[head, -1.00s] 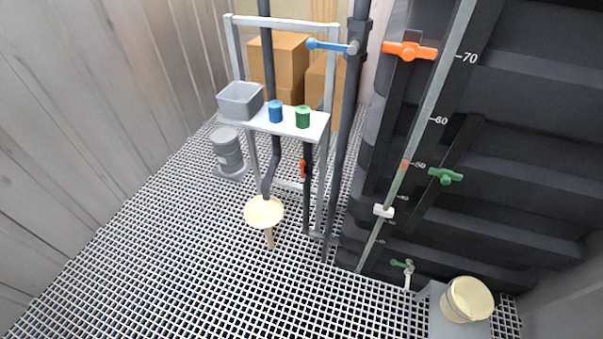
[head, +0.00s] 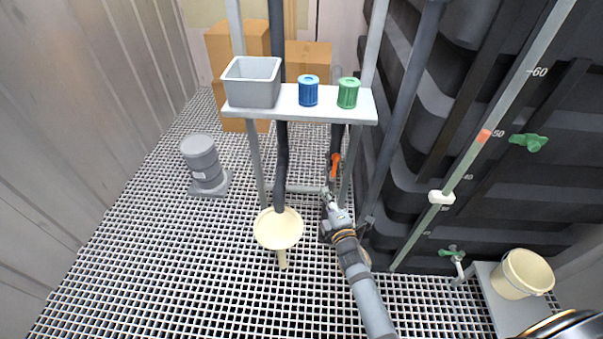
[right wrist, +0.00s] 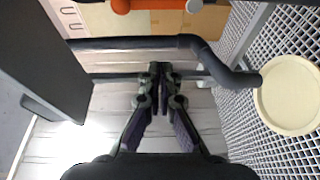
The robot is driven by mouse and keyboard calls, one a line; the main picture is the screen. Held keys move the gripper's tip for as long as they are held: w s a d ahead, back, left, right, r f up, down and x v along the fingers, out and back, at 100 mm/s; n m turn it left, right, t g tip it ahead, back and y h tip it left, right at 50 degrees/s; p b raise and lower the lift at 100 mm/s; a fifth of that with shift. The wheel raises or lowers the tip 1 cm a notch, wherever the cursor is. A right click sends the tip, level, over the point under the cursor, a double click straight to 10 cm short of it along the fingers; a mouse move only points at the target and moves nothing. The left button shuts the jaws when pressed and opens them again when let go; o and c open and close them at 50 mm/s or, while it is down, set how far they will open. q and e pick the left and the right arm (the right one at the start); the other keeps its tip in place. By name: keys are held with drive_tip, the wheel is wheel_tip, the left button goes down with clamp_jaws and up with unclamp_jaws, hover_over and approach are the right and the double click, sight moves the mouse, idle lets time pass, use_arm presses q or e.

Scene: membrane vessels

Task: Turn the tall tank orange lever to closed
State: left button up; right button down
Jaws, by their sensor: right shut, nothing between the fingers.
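A small orange lever (head: 335,166) stands roughly upright on a dark pipe below the shelf in the head view. It also shows as an orange bar (right wrist: 150,4) cut off by the top edge of the right wrist view. My right gripper (head: 328,193) is just below this lever in the head view. In the right wrist view its fingers (right wrist: 160,72) are shut and empty, in front of a grey horizontal pipe and apart from the lever. Whether they touch the pipe is unclear. The orange lever high on the dark ribbed tank (head: 480,200) is out of view now. My left gripper is not in view.
A shelf (head: 290,115) holds a grey bin (head: 252,82), a blue can (head: 308,91) and a green can (head: 348,93). A cream funnel (head: 278,229) is left of my right gripper. Uprights and pipes crowd that spot. Grated floor left of the funnel is open.

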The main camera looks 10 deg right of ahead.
sight(334, 168)
drive_tip(key=w+r+b, duration=0.1)
drive_tip(key=w+b, duration=0.1)
drive_tip(key=w, duration=0.8)
use_arm(q)
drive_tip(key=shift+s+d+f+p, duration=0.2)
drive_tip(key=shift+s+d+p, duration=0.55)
drive_tip(key=shift+p, duration=0.25)
use_arm(e)
drive_tip(key=d, duration=0.1)
drive_tip(key=s+d, duration=0.1)
drive_tip(key=d, duration=0.1)
drive_tip(key=shift+d+r, duration=0.15)
drive_tip(key=shift+d, duration=0.1)
